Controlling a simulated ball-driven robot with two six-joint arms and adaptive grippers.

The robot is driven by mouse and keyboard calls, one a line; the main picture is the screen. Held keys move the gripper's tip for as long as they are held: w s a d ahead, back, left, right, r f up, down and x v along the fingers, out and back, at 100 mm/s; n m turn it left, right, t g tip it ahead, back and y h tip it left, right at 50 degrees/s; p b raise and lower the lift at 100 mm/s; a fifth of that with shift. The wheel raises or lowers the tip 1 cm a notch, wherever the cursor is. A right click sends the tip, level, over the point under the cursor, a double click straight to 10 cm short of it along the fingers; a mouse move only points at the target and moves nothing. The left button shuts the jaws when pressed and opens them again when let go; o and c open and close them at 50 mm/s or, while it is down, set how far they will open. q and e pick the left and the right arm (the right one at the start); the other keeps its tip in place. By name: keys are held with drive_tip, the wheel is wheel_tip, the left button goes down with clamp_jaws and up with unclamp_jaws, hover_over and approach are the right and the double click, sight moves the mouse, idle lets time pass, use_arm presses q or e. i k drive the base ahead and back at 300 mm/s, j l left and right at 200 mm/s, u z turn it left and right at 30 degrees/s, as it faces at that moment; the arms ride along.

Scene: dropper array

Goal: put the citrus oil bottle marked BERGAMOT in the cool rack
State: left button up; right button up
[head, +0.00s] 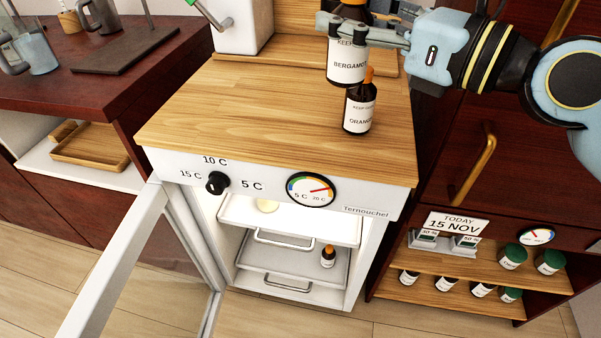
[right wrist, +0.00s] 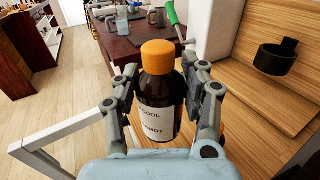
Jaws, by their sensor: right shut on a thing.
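My right gripper (head: 340,28) is shut on the brown BERGAMOT bottle (head: 347,70), above the wooden top of the cooler. The bottle is upright, with a white label and an orange cap; the right wrist view shows it between both fingers (right wrist: 160,110). I cannot tell whether its base touches the wood. The white cooler (head: 385,225) stands below with its glass door (head: 120,270) open to the left. Inside are an upper rack (head: 285,222) and a lower rack (head: 275,258), both with handles. A small brown bottle (head: 328,256) stands on the lower one. My left gripper is out of view.
An ORANGE bottle (head: 358,112) with a dropper top stands on the wooden top (head: 250,110), just in front of the held bottle. The cooler has a knob (head: 217,183) and a dial (head: 312,189). A shelf (head: 450,292) of green-capped jars is at right.

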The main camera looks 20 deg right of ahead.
sight(294, 257)
drive_tip(key=k+j+u, duration=0.25)
drive_tip(key=k, duration=0.2)
drive_tip(key=k+j+u, duration=0.25)
drive_tip(key=k, duration=0.2)
